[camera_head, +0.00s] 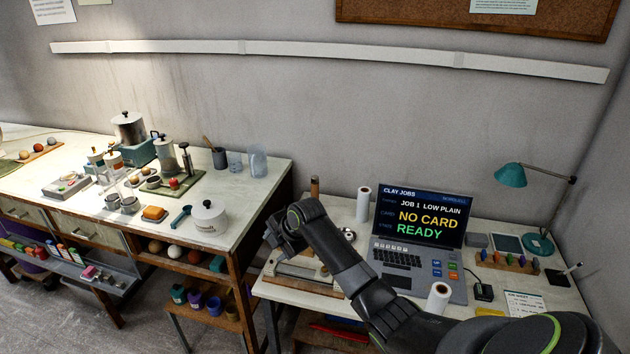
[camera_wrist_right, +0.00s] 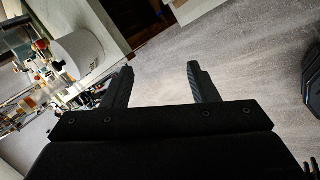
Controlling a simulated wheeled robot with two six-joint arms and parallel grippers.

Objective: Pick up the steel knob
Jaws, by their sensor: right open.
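A small shiny round metal piece (camera_head: 348,235), which may be the steel knob, sits on the right-hand desk just beside my right forearm, partly hidden by it. I cannot tell its full shape. My right gripper (camera_head: 272,232) hangs above the gap between the workbench and the desk, left of that piece. In the right wrist view my right gripper (camera_wrist_right: 160,72) is open, with nothing between its fingers. No clear steel knob shows in that view. My left gripper is out of view.
A white lidded pot (camera_head: 208,219) stands at the workbench's right end, near my gripper; it also shows in the wrist view (camera_wrist_right: 80,52). A laptop (camera_head: 418,235) and a white roll (camera_head: 363,205) stand on the desk. Several pots and tools crowd the workbench.

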